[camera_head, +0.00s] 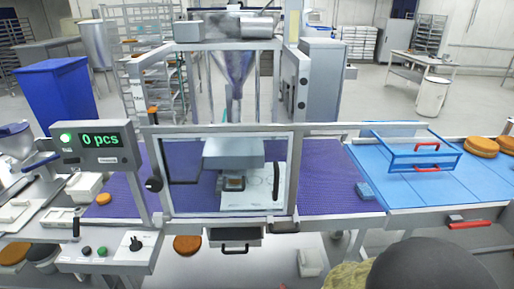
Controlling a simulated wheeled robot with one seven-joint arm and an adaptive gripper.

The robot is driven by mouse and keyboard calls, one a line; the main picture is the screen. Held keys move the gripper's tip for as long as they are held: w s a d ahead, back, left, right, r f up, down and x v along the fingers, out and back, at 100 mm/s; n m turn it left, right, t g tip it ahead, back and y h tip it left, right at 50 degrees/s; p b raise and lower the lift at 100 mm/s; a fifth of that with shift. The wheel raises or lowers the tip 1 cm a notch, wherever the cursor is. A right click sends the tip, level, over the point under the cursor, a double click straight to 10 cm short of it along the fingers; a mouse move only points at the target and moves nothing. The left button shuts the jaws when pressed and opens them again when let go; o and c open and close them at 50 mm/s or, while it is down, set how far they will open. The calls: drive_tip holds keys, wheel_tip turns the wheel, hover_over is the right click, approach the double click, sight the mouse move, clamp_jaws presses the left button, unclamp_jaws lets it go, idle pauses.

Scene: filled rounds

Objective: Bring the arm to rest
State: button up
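My gripper is not visible in the head view, and I cannot make out any part of my arm for certain. A large dark rounded shape (428,266) fills the bottom right corner, with an olive, rough-textured patch (346,276) beside it. I cannot tell what either of them is. Whether my gripper holds anything is not shown.
A machine with a framed guard (215,131) stands over a purple belt (325,180). Its display (100,140) reads 0 pcs. A blue surface (400,190) lies right, with brown rounds (481,147) beyond. A blue bin (62,95) stands left.

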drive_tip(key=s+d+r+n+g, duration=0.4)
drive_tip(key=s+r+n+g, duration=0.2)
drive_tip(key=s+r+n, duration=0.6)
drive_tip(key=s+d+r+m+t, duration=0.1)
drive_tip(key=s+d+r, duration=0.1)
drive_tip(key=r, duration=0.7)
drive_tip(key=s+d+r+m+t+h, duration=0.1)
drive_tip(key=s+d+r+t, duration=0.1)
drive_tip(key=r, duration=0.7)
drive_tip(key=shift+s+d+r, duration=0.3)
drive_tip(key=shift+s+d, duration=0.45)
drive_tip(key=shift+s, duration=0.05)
